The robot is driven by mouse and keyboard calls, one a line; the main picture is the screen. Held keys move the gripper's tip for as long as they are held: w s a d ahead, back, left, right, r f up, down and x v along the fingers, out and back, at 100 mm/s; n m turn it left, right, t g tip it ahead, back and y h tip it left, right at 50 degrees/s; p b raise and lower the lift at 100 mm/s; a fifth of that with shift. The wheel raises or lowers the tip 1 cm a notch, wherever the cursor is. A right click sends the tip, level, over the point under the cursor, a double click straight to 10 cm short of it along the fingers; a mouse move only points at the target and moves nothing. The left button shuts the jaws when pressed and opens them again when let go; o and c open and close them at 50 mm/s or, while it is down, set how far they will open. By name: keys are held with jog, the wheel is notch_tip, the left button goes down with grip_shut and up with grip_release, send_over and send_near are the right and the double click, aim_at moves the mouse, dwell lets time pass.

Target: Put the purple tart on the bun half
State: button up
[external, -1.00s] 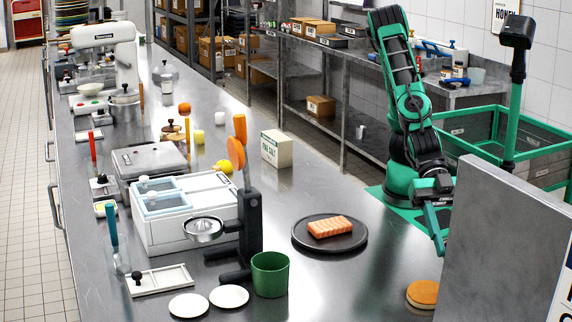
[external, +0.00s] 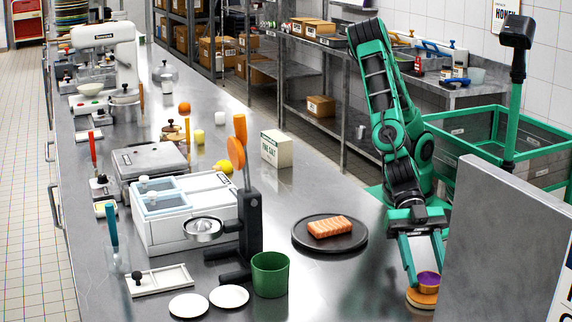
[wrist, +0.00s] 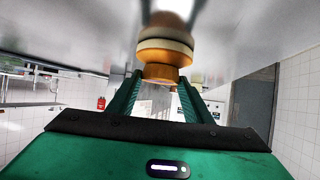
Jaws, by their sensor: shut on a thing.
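The purple tart (external: 428,281) has a purple top and a golden crust. My gripper (external: 427,277) is shut on it, one finger on each side. The bun half (external: 421,299) lies on the steel counter directly under the tart, its right side close to the grey panel. In the wrist view the tart's crust (wrist: 161,73) sits between the fingertips (wrist: 160,78), right against or very near the bun half (wrist: 165,48). I cannot tell whether they touch. The tart looks about level and covers much of the bun half.
A grey upright panel (external: 505,240) stands just right of my gripper. A dark plate (external: 300,240) with a salmon-coloured block (external: 330,227) lies to the left. A green cup (external: 270,275) and white discs (external: 229,296) are farther left. Counter between plate and bun is clear.

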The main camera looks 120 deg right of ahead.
jog(key=o, duration=0.7)
jog(key=shift+f, duration=0.1)
jog(key=shift+s+d+r, duration=0.1)
jog(key=shift+d+r, duration=0.2)
jog(key=shift+r, duration=0.05)
jog(key=v, duration=1.1)
jog(key=shift+s+d, duration=0.1)
jog(key=shift+d, duration=0.05)
